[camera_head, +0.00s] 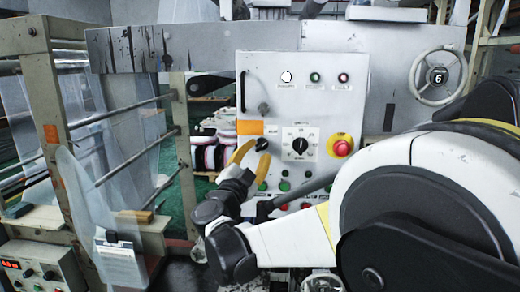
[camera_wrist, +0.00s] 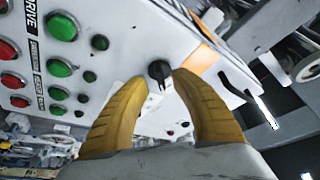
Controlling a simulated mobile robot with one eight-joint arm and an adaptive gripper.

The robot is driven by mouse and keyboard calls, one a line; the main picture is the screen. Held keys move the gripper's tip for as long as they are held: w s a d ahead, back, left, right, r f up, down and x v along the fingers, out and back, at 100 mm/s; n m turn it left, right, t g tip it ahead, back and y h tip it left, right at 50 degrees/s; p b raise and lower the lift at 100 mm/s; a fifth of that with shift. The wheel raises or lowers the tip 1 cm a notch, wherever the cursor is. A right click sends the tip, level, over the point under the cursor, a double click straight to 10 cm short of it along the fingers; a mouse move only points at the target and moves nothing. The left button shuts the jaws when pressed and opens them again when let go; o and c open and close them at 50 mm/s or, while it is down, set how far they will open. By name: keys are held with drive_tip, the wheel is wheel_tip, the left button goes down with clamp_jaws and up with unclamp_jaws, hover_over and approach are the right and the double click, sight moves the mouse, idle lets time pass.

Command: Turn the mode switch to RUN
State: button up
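The mode switch is a small black knob (camera_head: 262,144) on the grey control panel (camera_head: 330,82), below and right of an orange label. In the wrist view the black knob (camera_wrist: 159,70) shows between and just beyond my yellow fingertips. My gripper (camera_head: 252,153) is in front of the panel, with its fingers apart near the knob; in the wrist view the gripper (camera_wrist: 161,78) has a fingertip on either side of it. I cannot tell whether either finger touches it. The knob's pointer direction and the lettering around it are too small to read.
Green and red buttons (camera_wrist: 61,27) sit lower on the panel. A handwheel (camera_head: 438,77) is at the right. Clear film sheets and rollers (camera_head: 120,106) stand at the left.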

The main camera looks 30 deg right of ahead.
drive_tip(key=v, duration=1)
drive_tip(key=w+a+f+n+t+y+b, duration=0.2)
drive_tip(key=a+f+n+t+y+b, duration=0.6)
drive_tip(key=a+n+y+b, duration=0.5)
drive_tip(key=s+a+f+n+g+y+b, duration=0.1)
drive_tip(key=s+f+n+g+y+b, duration=0.15)
drive_tip(key=f, duration=0.35)
drive_tip(key=s+a+f+n+g+y+b, duration=0.1)
drive_tip(key=s+f+n+g+y+b, duration=0.2)
drive_tip(key=f, duration=0.4)
drive_tip(key=s+d+f+g+b, duration=0.2)
drive_tip(key=s+f, duration=0.3)
drive_tip(key=f, duration=0.3)
drive_tip(key=s+d+f+n+g+h+b, duration=0.1)
drive_tip(key=s+d+f+g+b, duration=0.1)
drive_tip(key=s+f, duration=0.4)
drive_tip(key=s+d+f+g+h+b, duration=0.1)
drive_tip(key=s+f+g+b, duration=0.3)
drive_tip(key=f, duration=0.7)
drive_tip(key=shift+s+d+f+g, duration=0.2)
drive_tip(key=shift+s+d+g, duration=0.15)
drive_tip(key=shift+s+d, duration=0.35)
